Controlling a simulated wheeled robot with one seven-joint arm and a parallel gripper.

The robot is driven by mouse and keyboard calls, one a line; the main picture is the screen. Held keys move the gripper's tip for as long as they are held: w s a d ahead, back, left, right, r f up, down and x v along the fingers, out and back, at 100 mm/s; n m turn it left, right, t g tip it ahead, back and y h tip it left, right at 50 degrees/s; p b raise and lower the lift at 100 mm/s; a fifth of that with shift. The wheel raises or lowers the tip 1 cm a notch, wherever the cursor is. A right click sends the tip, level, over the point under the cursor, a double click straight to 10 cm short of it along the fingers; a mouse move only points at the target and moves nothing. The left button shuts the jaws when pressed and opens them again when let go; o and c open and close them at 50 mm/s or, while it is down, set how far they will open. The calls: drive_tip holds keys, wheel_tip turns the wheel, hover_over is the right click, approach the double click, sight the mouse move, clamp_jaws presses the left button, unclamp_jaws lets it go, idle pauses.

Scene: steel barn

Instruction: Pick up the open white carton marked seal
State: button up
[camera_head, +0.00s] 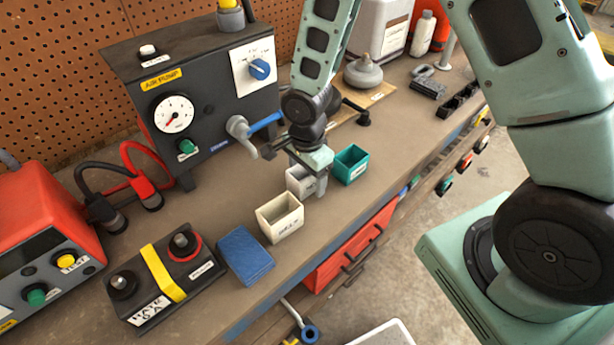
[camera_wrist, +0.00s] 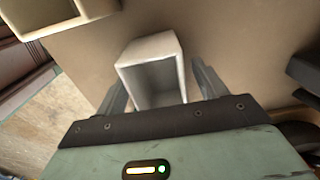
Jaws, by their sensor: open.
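The open white carton (camera_head: 297,184) stands upright on the bench, between a cream carton and a teal one. Its label is partly hidden and too small to read surely. In the wrist view the white carton (camera_wrist: 148,50) lies between my two fingers, its open top facing the camera. My gripper (camera_head: 307,174) points down over it with the jaws open. The fingers (camera_wrist: 160,88) flank the carton left and right, with a visible gap on the right. In the head view my gripper hides part of the carton.
The cream carton (camera_head: 280,218), with dark lettering, stands close in front; it also shows in the wrist view (camera_wrist: 65,14). The teal carton (camera_head: 351,164) stands close to the right. A blue block (camera_head: 245,256) lies front left. The air pump (camera_head: 205,95) stands behind.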

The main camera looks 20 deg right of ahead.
drive_tip(key=c, duration=1.1)
drive_tip(key=shift+o, duration=0.2)
drive_tip(key=shift+r, duration=0.1)
